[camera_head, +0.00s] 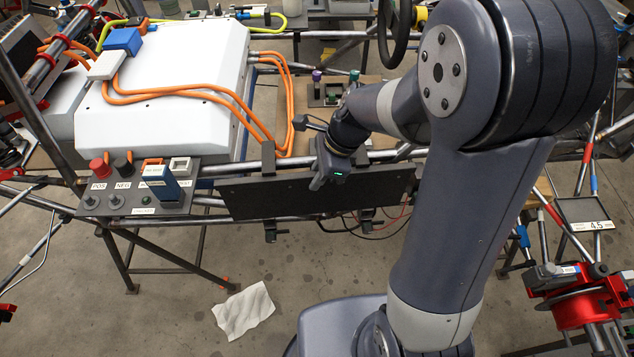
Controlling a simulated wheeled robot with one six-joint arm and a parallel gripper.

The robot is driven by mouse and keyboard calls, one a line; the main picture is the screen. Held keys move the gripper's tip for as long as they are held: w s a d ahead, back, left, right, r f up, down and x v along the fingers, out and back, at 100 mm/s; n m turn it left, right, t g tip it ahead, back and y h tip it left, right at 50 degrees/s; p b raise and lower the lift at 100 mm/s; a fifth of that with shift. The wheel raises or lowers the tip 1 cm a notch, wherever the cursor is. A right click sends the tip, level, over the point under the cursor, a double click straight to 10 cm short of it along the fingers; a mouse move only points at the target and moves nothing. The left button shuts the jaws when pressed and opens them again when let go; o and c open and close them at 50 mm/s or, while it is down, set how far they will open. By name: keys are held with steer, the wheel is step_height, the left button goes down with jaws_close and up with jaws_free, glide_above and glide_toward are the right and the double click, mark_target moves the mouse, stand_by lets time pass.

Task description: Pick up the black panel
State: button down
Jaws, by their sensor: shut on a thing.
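The black panel (270,195) is a long flat dark plate at the front of the tube chassis (215,170). It stands roughly upright against the front tubes, with dark hooks or clips at its upper and lower edges. My gripper (326,178) is at the panel's upper edge, near its middle, and is shut on the panel. The fingertips are partly hidden by the gripper body. My arm covers the area around the panel's right end.
A control box (135,200) with knobs and a red button sits left of the panel. A white case (160,90) with orange cables (205,92) lies behind. A red reel (585,305) stands at the right. A white cloth (243,310) lies on open floor.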

step_height(320, 180, up, 14)
steer(key=shift+f+p, duration=0.2)
steer(key=shift+p, duration=0.15)
